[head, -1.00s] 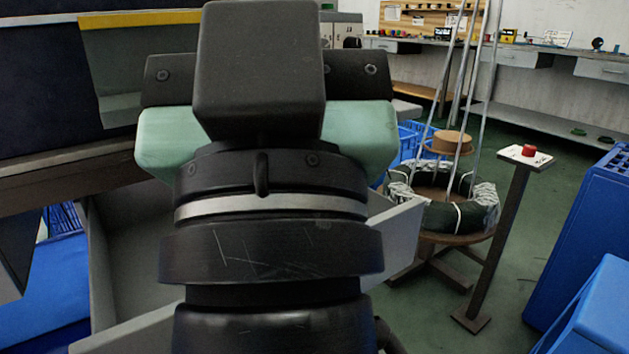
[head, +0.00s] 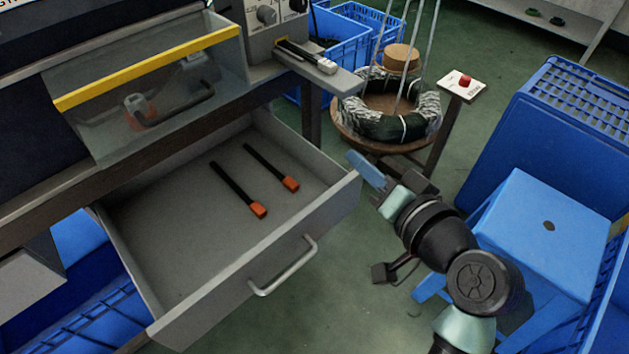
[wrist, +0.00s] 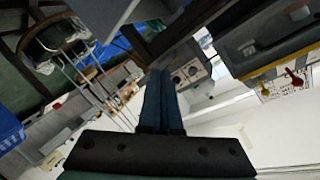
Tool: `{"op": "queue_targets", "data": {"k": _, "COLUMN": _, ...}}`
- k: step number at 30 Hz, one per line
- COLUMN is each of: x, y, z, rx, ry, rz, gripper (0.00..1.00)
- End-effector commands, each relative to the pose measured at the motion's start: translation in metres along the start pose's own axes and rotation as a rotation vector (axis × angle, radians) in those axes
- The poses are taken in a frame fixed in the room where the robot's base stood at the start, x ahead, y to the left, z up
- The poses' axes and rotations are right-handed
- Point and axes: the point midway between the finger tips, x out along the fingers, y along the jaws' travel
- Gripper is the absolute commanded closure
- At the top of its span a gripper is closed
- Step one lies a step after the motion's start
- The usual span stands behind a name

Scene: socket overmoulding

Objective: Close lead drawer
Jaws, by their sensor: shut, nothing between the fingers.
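The grey lead drawer (head: 322,197) is pulled out from under the bench and stands open. Two dark leads with orange ends, one on the left (head: 238,190) and one on the right (head: 271,167), lie inside. Its bar handle (head: 285,269) is on the front panel. My gripper (head: 356,162) is to the right of the drawer, by its far right front corner, with blue fingers shut and empty. Whether the fingers touch the drawer cannot be told. In the wrist view the closed fingers (wrist: 160,78) point towards the bench side. The handle is clear of my gripper.
A cable coil (head: 388,120) on a round stand and a red-button post (head: 463,84) stand behind my gripper. A blue stool (head: 545,225) and blue crates (head: 560,120) crowd the right. A machine with a yellow-edged guard (head: 150,68) sits above the drawer. Green floor lies before the handle.

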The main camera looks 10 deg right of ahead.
Motion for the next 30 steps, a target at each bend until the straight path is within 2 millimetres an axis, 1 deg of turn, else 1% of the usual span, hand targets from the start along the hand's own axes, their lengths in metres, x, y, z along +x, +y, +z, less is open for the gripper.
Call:
{"op": "queue_targets", "data": {"k": 1, "x": -0.016, "y": 0.027, "z": 0.026, "rx": 0.139, "ry": -0.071, "rz": -0.015, "gripper": 1.0}}
{"op": "queue_targets", "data": {"k": 3, "x": -0.039, "y": 0.048, "z": 0.059, "rx": 0.306, "ry": -0.143, "rz": -0.071, "gripper": 1.0}}
{"op": "queue_targets", "data": {"k": 5, "x": -0.06, "y": 0.059, "z": 0.08, "rx": 0.432, "ry": -0.178, "rz": -0.128, "gripper": 1.0}}
{"op": "queue_targets", "data": {"k": 6, "x": -0.074, "y": 0.063, "z": 0.092, "rx": 0.503, "ry": -0.192, "rz": -0.167, "gripper": 1.0}}
{"op": "queue_targets", "data": {"k": 9, "x": -0.103, "y": 0.066, "z": 0.112, "rx": 0.636, "ry": -0.203, "rz": -0.257, "gripper": 1.0}}
{"op": "queue_targets", "data": {"k": 10, "x": -0.109, "y": 0.066, "z": 0.116, "rx": 0.663, "ry": -0.203, "rz": -0.28, "gripper": 1.0}}
{"op": "queue_targets", "data": {"k": 12, "x": -0.121, "y": 0.066, "z": 0.122, "rx": 0.707, "ry": -0.2, "rz": -0.32, "gripper": 1.0}}
{"op": "queue_targets", "data": {"k": 14, "x": -0.126, "y": 0.065, "z": 0.124, "rx": 0.727, "ry": -0.197, "rz": -0.341, "gripper": 1.0}}
{"op": "queue_targets", "data": {"k": 17, "x": -0.125, "y": 0.064, "z": 0.127, "rx": 0.736, "ry": -0.198, "rz": -0.354, "gripper": 1.0}}
{"op": "queue_targets", "data": {"k": 20, "x": -0.113, "y": 0.059, "z": 0.128, "rx": 0.735, "ry": -0.199, "rz": -0.354, "gripper": 1.0}}
{"op": "queue_targets", "data": {"k": 23, "x": -0.096, "y": 0.052, "z": 0.129, "rx": 0.733, "ry": -0.201, "rz": -0.355, "gripper": 1.0}}
{"op": "queue_targets", "data": {"k": 30, "x": -0.047, "y": 0.032, "z": 0.132, "rx": 0.73, "ry": -0.2, "rz": -0.355, "gripper": 1.0}}
